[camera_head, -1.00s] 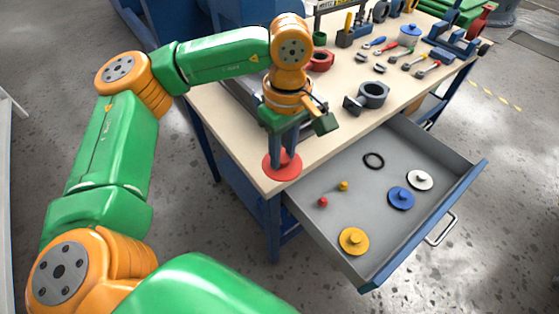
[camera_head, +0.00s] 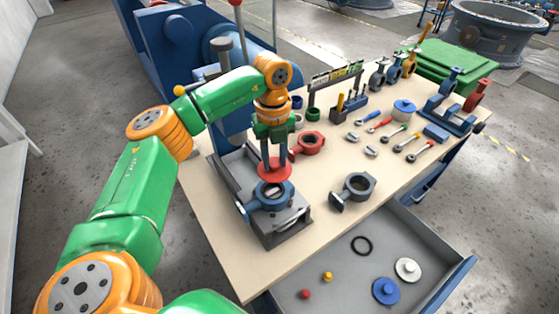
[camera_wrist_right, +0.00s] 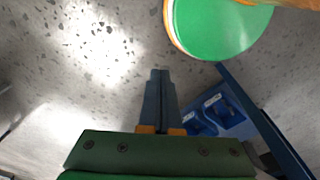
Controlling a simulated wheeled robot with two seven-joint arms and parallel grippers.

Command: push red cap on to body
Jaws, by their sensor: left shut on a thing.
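My left gripper (camera_head: 274,160) is shut on the red cap (camera_head: 275,173), a flat round disc held level. The cap is right above a blue ring-shaped valve body (camera_head: 269,200) that sits in a grey fixture (camera_head: 277,232) on the table. The cap hides the back of the body's opening; I cannot tell whether they touch. My right gripper (camera_wrist_right: 160,78) shows only in the right wrist view, its fingers together and empty, over the floor.
The wooden table (camera_head: 325,220) holds a dark grey valve body (camera_head: 356,187), a red one (camera_head: 308,144) and several hand tools. The open drawer (camera_head: 340,285) in front holds a black ring (camera_head: 362,246), a blue disc (camera_head: 386,291) and a white disc (camera_head: 407,268).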

